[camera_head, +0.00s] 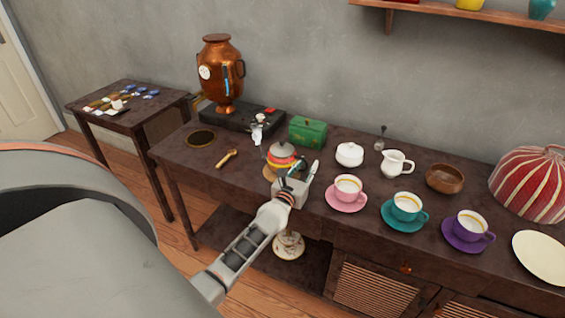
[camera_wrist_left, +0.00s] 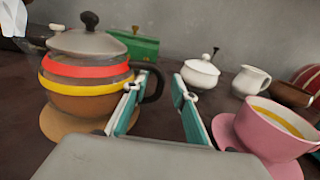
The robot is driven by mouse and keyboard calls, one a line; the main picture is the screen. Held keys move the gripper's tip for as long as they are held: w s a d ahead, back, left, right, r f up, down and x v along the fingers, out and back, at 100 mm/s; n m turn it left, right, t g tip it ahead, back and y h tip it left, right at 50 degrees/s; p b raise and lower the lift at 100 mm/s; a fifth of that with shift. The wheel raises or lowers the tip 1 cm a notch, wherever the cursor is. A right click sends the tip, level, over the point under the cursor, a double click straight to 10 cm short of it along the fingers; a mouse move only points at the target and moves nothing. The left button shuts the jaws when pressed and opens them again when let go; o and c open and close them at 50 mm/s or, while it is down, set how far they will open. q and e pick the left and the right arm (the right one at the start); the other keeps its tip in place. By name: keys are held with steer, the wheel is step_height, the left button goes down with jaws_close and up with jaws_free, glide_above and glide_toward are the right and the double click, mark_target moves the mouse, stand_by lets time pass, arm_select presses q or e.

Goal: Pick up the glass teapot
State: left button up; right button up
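The glass teapot (camera_head: 282,155) has a grey lid with a dark knob and red and yellow bands. It stands upright on a round tan coaster (camera_head: 269,173) on the dark table. In the left wrist view the teapot (camera_wrist_left: 85,78) is at left, its dark handle (camera_wrist_left: 155,85) pointing right. My left gripper (camera_head: 304,169) is just in front and right of the teapot. In its wrist view the gripper (camera_wrist_left: 160,84) is open; the handle shows partly behind the left finger and in the gap. Contact cannot be told. My right gripper is not in view.
A pink cup (camera_head: 347,187) on its saucer is close right of my gripper. A white sugar bowl (camera_head: 349,154), white creamer (camera_head: 396,163) and green box (camera_head: 307,131) stand behind. A copper samovar (camera_head: 220,75) is at the back left. A wooden scoop (camera_head: 226,159) lies left.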

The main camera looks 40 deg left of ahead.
arm_select(q)
steer(key=shift+c, duration=0.4)
jaws_close()
steer(key=shift+r, duration=0.2)
steer(key=shift+w+r, duration=0.1)
steer(key=shift+r, duration=0.1)
